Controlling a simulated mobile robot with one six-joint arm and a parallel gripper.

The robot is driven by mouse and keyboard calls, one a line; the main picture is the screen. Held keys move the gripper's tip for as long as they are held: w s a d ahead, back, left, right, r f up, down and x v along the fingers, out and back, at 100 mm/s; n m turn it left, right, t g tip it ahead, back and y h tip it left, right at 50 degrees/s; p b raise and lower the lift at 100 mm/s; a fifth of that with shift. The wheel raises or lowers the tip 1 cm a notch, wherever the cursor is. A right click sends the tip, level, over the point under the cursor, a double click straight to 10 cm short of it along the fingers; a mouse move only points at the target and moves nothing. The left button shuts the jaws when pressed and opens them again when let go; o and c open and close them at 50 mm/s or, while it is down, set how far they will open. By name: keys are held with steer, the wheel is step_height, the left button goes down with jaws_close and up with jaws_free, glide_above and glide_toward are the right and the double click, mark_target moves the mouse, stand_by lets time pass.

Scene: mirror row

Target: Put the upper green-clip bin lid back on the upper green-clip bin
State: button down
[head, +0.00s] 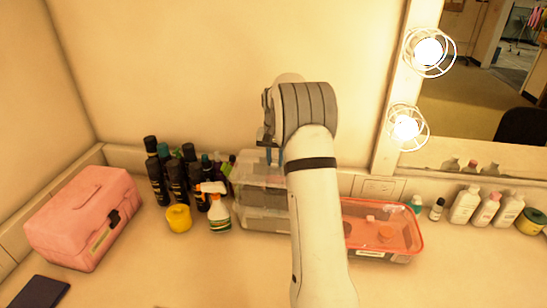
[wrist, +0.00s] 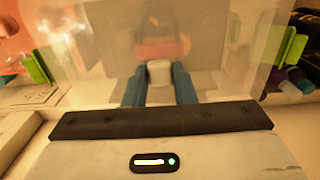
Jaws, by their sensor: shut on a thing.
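Clear stacked bins stand against the back wall, partly hidden behind my arm. The upper green-clip bin (head: 258,189) sits on top of a lower clear bin (head: 262,217). My gripper (wrist: 158,85) points down over the stack, its blue fingers shut on a small pale knob (wrist: 159,73). The knob appears to belong to the upper green-clip bin lid (wrist: 100,70), a wide see-through sheet under the fingers. Green clips show at its left (wrist: 37,67) and right (wrist: 292,50) sides. I cannot tell whether the lid touches the bin rim.
Dark bottles (head: 177,178), a spray bottle (head: 217,208) and a yellow jar (head: 178,217) crowd the left of the bins. An orange-lidded clear bin (head: 385,232) is at right. A pink case (head: 84,218) stands far left. The front counter is mostly clear.

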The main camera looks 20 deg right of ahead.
steer(key=shift+f, duration=0.25)
steer(key=c, duration=1.1)
jaws_free()
step_height(320, 180, up, 8)
steer(key=shift+f+b, duration=0.2)
steer(key=shift+b, duration=0.4)
step_height(320, 180, up, 6)
steer(key=p, duration=0.5)
steer(key=shift+r, duration=0.15)
